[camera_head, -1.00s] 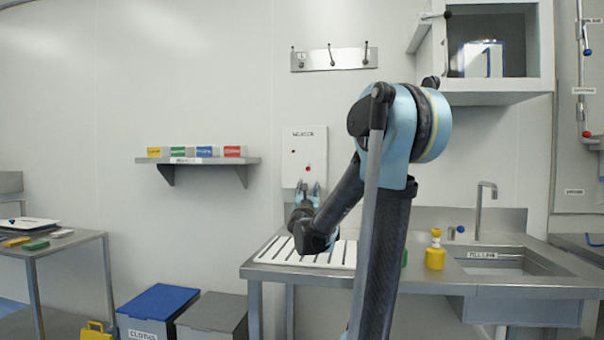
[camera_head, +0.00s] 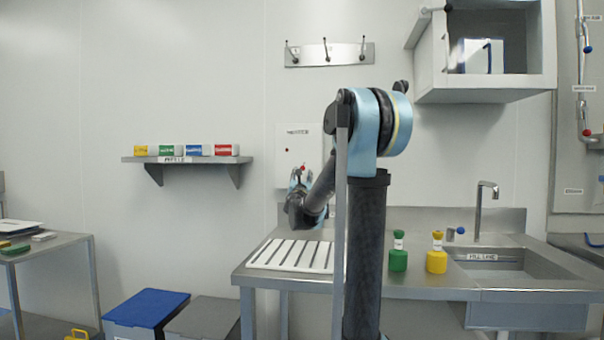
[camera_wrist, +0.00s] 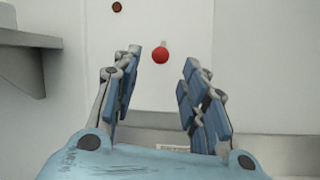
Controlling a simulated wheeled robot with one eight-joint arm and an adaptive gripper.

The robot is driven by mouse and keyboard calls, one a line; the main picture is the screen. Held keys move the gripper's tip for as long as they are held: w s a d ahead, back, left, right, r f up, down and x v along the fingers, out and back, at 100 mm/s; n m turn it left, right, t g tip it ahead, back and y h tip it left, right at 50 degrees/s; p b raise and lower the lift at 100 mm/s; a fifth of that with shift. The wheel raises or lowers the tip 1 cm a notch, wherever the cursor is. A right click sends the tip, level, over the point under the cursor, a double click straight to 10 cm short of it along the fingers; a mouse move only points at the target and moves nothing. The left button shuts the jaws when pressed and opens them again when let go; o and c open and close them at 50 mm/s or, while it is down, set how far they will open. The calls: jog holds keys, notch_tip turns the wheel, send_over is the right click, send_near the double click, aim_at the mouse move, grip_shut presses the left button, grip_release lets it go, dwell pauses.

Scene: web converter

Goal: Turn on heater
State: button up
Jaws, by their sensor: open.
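The heater (camera_head: 298,146) is a white box labelled HEATER on the back wall, partly hidden by my arm in the head view. It also fills the middle of the wrist view (camera_wrist: 190,92). A red ball-ended knob (camera_wrist: 160,55) sticks out from its front. A small dark red light or button (camera_wrist: 117,7) sits above and to the left of the knob. My gripper (camera_wrist: 164,68) is open and empty, with its two fingers on either side of the knob in the picture. I cannot tell how far the fingertips are from the knob. In the head view my gripper (camera_head: 299,177) is in front of the heater's lower part.
A wall shelf (camera_head: 187,160) with small coloured boxes is left of the heater. A white slotted rack (camera_head: 293,255) lies on the steel counter below. Green (camera_head: 398,258) and yellow (camera_head: 436,258) bottles stand right of my arm, beside the sink (camera_head: 497,262). A cabinet (camera_head: 480,96) hangs upper right.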

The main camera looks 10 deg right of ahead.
aim_at(302, 167)
jog(key=x, duration=0.7)
jog(key=shift+w+d+r, duration=0.1)
